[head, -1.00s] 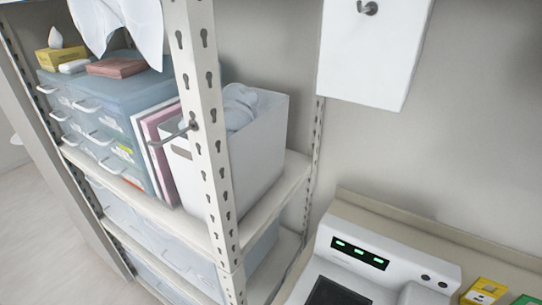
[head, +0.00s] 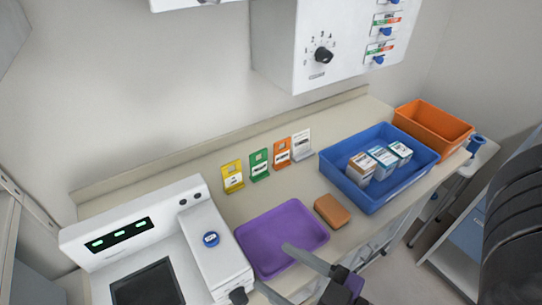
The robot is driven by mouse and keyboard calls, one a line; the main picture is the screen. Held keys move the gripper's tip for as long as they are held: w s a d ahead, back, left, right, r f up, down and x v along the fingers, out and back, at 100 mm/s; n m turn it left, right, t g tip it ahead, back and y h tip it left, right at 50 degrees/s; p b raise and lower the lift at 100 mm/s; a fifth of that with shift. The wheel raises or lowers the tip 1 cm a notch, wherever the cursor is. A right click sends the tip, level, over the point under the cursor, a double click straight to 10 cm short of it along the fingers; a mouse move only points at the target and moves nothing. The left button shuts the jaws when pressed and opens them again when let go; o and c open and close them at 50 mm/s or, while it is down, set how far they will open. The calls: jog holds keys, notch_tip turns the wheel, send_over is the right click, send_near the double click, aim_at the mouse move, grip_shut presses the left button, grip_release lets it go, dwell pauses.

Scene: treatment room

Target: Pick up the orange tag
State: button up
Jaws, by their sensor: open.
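The orange tag (head: 282,153) stands upright on the counter near the wall, in a row between a green tag (head: 259,165) and a white tag (head: 301,145). A yellow tag (head: 233,176) stands at the left end of the row. My gripper (head: 272,269) shows at the bottom of the head view, with two grey fingers spread apart and nothing between them. It is over the front part of the purple tray, well apart from the orange tag. The tag is fully in view.
The purple tray (head: 262,222) lies in front of the tags, with an orange-brown block (head: 332,210) beside it. A blue bin (head: 372,203) with small boxes and an orange bin (head: 462,131) are to the right. A white machine (head: 180,208) is left. A wall cabinet (head: 278,48) hangs above.

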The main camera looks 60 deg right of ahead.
jog(key=w+d+m+h+b, duration=0.1)
jog(key=w+d+m+h, duration=0.25)
jog(key=d, duration=0.45)
jog(key=w+d+m+h+b, duration=0.2)
jog(key=w+d+h, duration=0.25)
jog(key=d, duration=0.45)
jog(key=w+d+r+m+g+b, duration=0.1)
jog(key=d+r+g+b, duration=0.1)
jog(key=d, duration=0.8)
jog(key=w+d+r+g+b, duration=0.1)
jog(key=d+r+g, duration=0.1)
jog(key=d, duration=0.9)
jog(key=n+y, duration=0.2)
jog(key=y, duration=0.2)
send_near(283, 141)
jog(key=w+d, duration=0.1)
jog(key=w, duration=0.2)
jog(key=shift+g, duration=0.3)
jog(key=shift+s+f+p+x, duration=0.1)
jog(key=shift+f+p+x, duration=0.05)
jog(key=shift+x, duration=1.1)
jog(key=shift+s+f+p+x, duration=0.1)
jog(key=shift+x, duration=1.2)
jog(key=shift+s+f+p+x, duration=0.1)
jog(key=shift+f+p+x, duration=0.05)
jog(key=shift+x, duration=1.1)
jog(key=shift+w+d, duration=0.1)
grip_shut()
